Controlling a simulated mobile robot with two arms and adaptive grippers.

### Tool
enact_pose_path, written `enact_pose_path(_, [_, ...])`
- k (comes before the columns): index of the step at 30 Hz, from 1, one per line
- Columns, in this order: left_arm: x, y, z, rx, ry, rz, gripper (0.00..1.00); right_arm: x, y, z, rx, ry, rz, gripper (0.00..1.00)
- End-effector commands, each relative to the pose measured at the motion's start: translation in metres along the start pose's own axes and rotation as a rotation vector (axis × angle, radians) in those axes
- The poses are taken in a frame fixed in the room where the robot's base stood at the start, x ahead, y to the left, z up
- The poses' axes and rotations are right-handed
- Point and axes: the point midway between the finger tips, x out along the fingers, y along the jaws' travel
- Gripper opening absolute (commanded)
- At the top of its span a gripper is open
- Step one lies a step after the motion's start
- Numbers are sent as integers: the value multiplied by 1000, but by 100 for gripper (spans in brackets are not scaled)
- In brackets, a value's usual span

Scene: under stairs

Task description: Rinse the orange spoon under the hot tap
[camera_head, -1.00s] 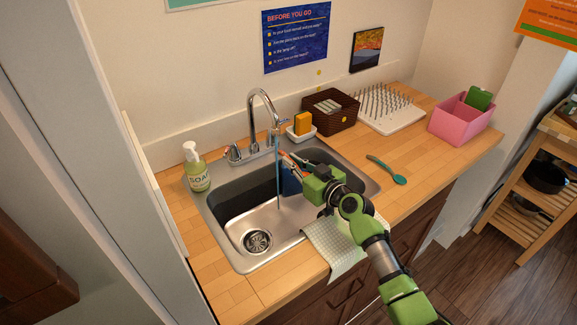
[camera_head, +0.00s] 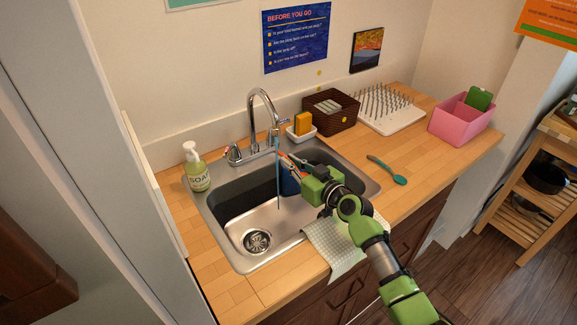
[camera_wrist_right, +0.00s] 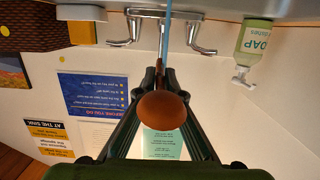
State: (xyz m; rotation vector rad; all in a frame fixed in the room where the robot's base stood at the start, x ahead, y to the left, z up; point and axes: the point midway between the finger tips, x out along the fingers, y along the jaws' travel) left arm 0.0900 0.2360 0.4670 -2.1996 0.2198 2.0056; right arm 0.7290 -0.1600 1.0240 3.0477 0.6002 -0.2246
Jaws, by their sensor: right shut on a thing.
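The orange spoon shows in the right wrist view as a brown-orange bowl (camera_wrist_right: 162,110) between my fingers; in the head view only a small orange bit shows at the fingertips. My right gripper (camera_head: 291,162) is shut on it over the sink, beside the stream. The chrome tap (camera_head: 262,108) runs a thin blue stream (camera_head: 278,185) into the sink (camera_head: 283,217). I cannot tell whether the stream touches the spoon. Two tap levers show in the wrist view, a left one (camera_wrist_right: 117,29) and a right one (camera_wrist_right: 205,40). My left gripper is not in view.
A dark blue thing (camera_head: 290,182) is in the sink behind my gripper. A soap bottle (camera_head: 197,168) stands left, a sponge holder (camera_head: 301,133) and brown basket (camera_head: 331,115) behind. A checked cloth (camera_head: 330,245) hangs in front.

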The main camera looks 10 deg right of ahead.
Motion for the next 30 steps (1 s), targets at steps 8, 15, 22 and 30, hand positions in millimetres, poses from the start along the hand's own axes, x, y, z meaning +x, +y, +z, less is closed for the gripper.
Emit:
enact_pose_path(8, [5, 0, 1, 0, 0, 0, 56, 0, 5, 0, -1, 0, -1, 0])
enact_pose_path(15, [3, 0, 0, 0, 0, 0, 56, 0, 1, -1, 0, 0, -1, 0])
enact_pose_path(22, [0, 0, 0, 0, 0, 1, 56, 0, -6, -1, -1, 1, 0, 0])
enact_pose_path(30, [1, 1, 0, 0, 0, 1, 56, 0, -7, 0, -1, 1, 0, 0])
